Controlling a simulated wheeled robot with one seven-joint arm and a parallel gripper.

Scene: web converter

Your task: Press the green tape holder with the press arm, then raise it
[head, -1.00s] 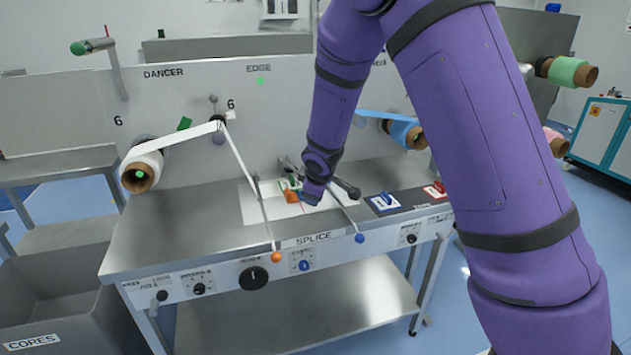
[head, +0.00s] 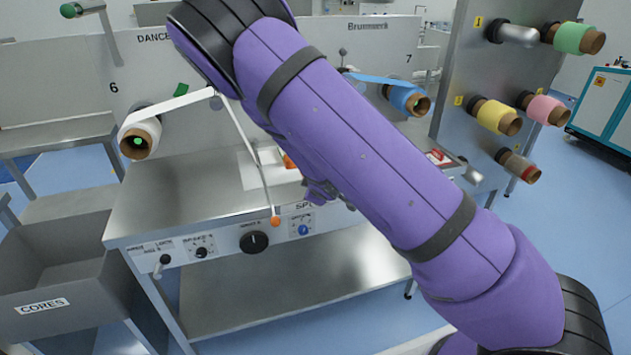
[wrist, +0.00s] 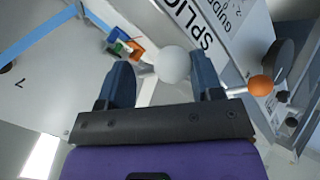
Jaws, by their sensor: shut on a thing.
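In the wrist view, my gripper (wrist: 165,80) has one dark blue finger on each side of a pale grey ball knob (wrist: 172,64) and is shut on it. The knob appears to be the press arm's end; a short grey rod shows at its left. Just past it lie small blue, green and orange pieces; the green piece (wrist: 119,46) seems to be the green tape holder, seen small and partly covered.
An orange-knobbed lever (head: 275,221) stands left of my arm, and its orange knob (wrist: 260,85) is close to my gripper's right finger. The bench top (head: 185,205) is clear at left. A grey cores bin (head: 70,265) stands at front left; tape rolls hang at right.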

